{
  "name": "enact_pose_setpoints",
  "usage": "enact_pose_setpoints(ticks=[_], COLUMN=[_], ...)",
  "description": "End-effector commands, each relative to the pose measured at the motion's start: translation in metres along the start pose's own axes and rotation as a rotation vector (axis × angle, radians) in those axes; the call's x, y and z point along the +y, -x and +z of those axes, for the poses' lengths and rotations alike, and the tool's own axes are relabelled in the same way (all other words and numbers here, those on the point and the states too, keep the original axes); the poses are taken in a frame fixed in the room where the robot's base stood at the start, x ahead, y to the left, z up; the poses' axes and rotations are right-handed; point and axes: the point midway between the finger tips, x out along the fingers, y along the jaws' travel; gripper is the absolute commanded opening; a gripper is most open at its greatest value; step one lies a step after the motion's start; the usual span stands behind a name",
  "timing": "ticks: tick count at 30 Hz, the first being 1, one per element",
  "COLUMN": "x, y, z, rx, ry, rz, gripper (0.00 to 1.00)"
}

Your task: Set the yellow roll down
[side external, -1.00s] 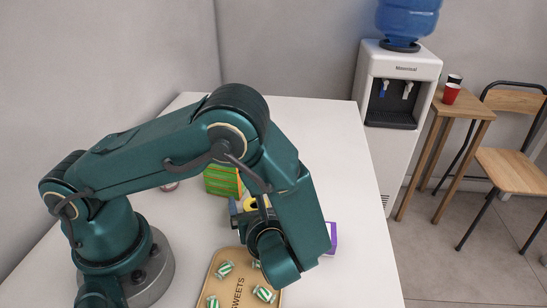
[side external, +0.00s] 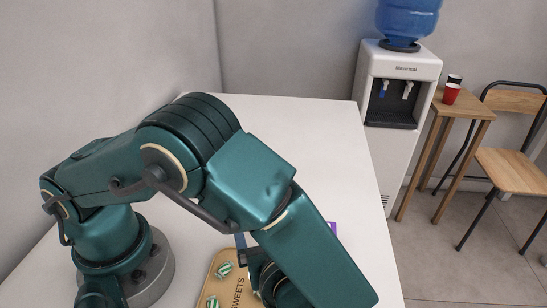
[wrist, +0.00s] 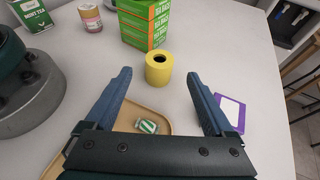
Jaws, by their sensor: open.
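The yellow roll (wrist: 159,72) stands upright on the white counter in the wrist view, its dark core hole facing up. It stands just in front of a green and orange box. My gripper (wrist: 158,80) is open and empty, its two blue fingers spread wide. The roll appears between the fingers in the picture, beyond their tips and apart from them. In the side external view my arm hides the roll, and the fingers are mostly hidden too.
The green and orange tea box (wrist: 142,24) stands behind the roll. A tan sweets tray (side external: 213,277) with wrapped sweets (wrist: 147,125) lies below my gripper. A purple-edged card (wrist: 231,112) lies right. A jar (wrist: 90,17) and a mint tea tin (wrist: 32,14) stand back left.

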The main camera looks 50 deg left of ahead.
Motion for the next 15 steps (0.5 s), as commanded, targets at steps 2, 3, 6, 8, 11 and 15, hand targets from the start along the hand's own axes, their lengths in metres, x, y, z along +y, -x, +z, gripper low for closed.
enact_pose_setpoints(ticks=[2, 3, 6, 8, 11, 15], x=[0.000, 0.001, 0.003, 0.005, 0.013, 0.028], y=[0.007, 0.008, 0.009, 0.006, 0.001, -0.005], z=[0.000, 0.001, 0.007, 0.014, 0.029, 0.049], rx=[0.002, 0.006, 0.044, 0.092, 0.205, 0.383], ry=[0.000, 0.004, 0.042, 0.093, 0.222, 0.457], rz=[0.001, 0.004, 0.034, 0.071, 0.159, 0.297], gripper=[0.88, 0.88, 0.88, 0.88, 0.88, 0.88])
